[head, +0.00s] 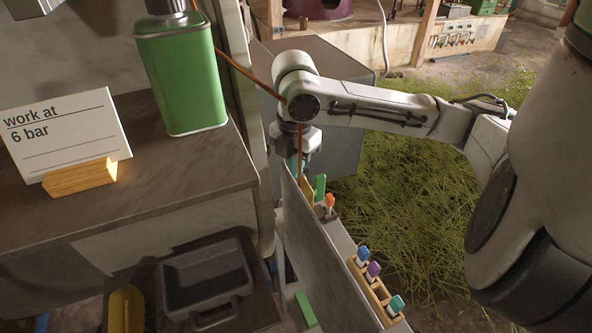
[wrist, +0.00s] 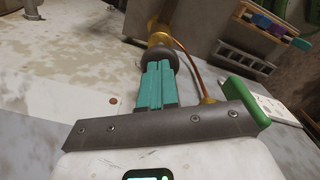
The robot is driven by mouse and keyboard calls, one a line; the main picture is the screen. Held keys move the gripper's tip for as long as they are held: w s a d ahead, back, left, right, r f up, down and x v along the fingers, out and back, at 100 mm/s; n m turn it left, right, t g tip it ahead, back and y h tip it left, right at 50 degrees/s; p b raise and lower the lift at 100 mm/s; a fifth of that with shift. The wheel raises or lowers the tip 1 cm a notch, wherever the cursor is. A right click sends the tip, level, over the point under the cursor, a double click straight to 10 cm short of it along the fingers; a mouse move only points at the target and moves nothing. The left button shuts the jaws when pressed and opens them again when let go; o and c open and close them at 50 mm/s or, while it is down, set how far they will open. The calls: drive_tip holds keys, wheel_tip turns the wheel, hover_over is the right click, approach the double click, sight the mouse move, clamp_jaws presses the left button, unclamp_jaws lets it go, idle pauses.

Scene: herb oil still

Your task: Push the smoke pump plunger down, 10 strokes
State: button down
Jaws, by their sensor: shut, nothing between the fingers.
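My gripper (wrist: 158,66) has its teal fingers closed together with nothing between them. In the wrist view the fingertips meet, or overlap in the picture, a dark round knob (wrist: 163,53) above a brass-yellow body (wrist: 159,38), which looks like the smoke pump and its plunger. I cannot tell whether they touch or how far down the plunger is. A copper tube (wrist: 190,66) curves off beside it. In the head view my gripper (head: 292,166) points down behind a grey panel, which hides most of the pump.
In the head view, a rack with several coloured-cap vials (head: 373,270) stands right of the grey panel (head: 322,250). A green can (head: 180,80) and a "work at 6 bar" card (head: 65,125) stand on the left bench. A grey tray (head: 207,277) lies below.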

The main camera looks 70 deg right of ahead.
wheel_tip(320, 180, up, 8)
drive_tip(key=p, duration=0.6)
drive_tip(key=shift+p, duration=0.4)
drive_tip(key=shift+f, duration=0.15)
idle(0.3)
